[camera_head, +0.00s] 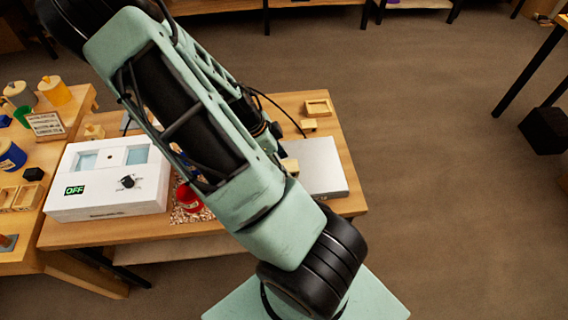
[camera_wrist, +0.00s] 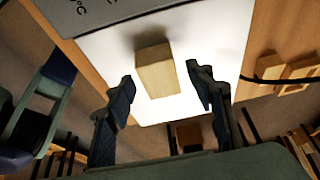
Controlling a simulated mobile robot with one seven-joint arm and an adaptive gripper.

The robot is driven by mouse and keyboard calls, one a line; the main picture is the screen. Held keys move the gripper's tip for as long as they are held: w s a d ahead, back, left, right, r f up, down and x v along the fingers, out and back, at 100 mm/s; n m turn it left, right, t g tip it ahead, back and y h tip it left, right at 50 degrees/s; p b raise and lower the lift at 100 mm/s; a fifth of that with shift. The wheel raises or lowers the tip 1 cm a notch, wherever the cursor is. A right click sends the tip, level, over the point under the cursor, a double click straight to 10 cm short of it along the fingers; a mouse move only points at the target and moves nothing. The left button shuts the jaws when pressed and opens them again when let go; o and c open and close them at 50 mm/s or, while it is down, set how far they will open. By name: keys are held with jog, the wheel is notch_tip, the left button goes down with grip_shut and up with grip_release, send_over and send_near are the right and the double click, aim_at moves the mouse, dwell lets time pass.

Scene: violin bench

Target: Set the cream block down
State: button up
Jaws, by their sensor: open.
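The cream block (camera_wrist: 157,72) is on a white flat surface (camera_wrist: 215,38), and a shadow falls beside it. In the wrist view my gripper (camera_wrist: 161,80) is open, with one dark finger on each side of the block and a visible gap to both. In the head view the block (camera_head: 291,166) shows beside my arm, on the pale grey-white plate (camera_head: 322,168) at the right of the bench. My arm hides most of the gripper there.
A white box marked OFF (camera_head: 108,180) stands left on the wooden bench (camera_head: 352,207). A red container (camera_head: 188,198) is beside it. A small wooden tray (camera_head: 318,107) and a small wooden piece (camera_head: 309,125) lie behind the plate. A black cable (camera_wrist: 285,79) runs near them.

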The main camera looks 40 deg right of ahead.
jog(key=v, duration=1.1)
jog(key=shift+w+a+r, duration=0.1)
